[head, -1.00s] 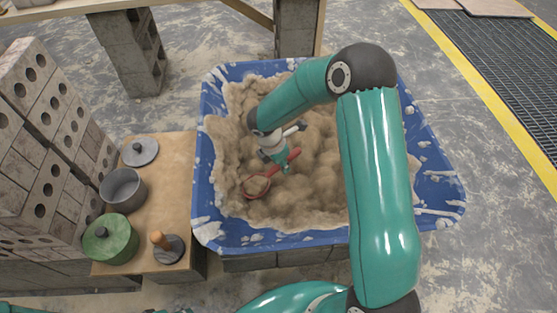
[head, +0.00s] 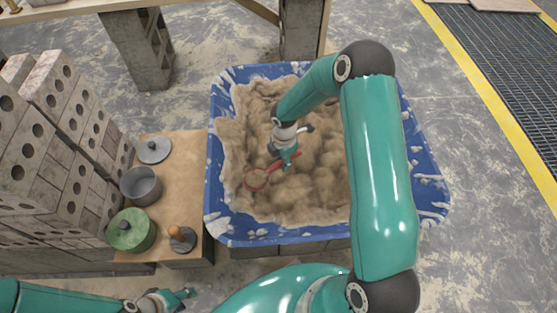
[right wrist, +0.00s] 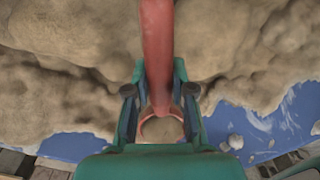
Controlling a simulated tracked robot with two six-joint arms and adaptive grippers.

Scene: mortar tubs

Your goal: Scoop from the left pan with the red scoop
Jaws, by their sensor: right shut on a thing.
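My right gripper (head: 289,164) is shut on the handle of the red scoop (head: 257,179). The scoop's round head points to the lower left, over the mortar in the blue tub (head: 228,236). I cannot tell if it touches the mortar. In the right wrist view, the red handle (right wrist: 157,45) runs between the fingers (right wrist: 160,100) to a ring-shaped end. A grey pot (head: 141,186) and a lidded green pot (head: 131,231) stand on the board left of the tub; neither is clearly the left pan. My left gripper (head: 180,298) is low at left, away from the scoop; its opening is unclear.
A wooden board (head: 185,150) holds the pots, a grey lid (head: 154,151) and a wooden-handled tool (head: 181,238). Stacked perforated bricks (head: 60,150) stand close on the left. Concrete blocks (head: 140,45) stand behind. The floor right of the tub is clear.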

